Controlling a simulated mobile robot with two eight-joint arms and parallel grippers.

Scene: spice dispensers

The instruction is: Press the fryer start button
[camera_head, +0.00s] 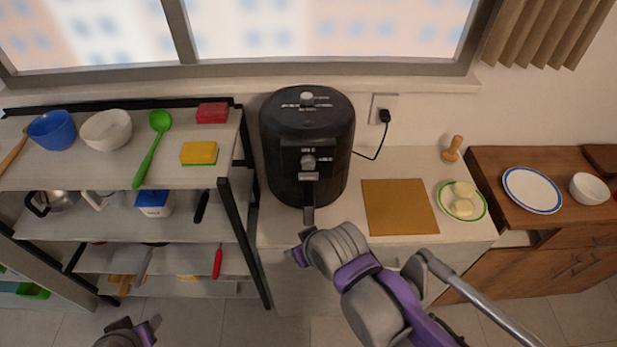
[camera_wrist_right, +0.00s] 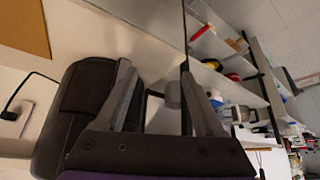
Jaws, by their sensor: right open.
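The black air fryer (camera_head: 307,135) stands upright on the counter against the wall. It has a pale knob (camera_head: 307,99) on top, and a round knob (camera_head: 308,161) on its front above the handle (camera_head: 308,214). I cannot tell which control is the start button. My right gripper (camera_head: 297,256) is in front of and below the fryer, largely hidden by its own wrist. In the right wrist view my right gripper (camera_wrist_right: 165,100) has its fingers apart, with the dark fryer body (camera_wrist_right: 75,115) beside and behind one finger. My left gripper (camera_head: 140,333) is partly cut off at the bottom left.
A shelf rack (camera_head: 225,215) with bowls, a green spoon and sponges stands left of the fryer. A brown board (camera_head: 399,206) and a plate with pale round food (camera_head: 462,201) lie right. A black cord runs to the wall outlet (camera_head: 383,108).

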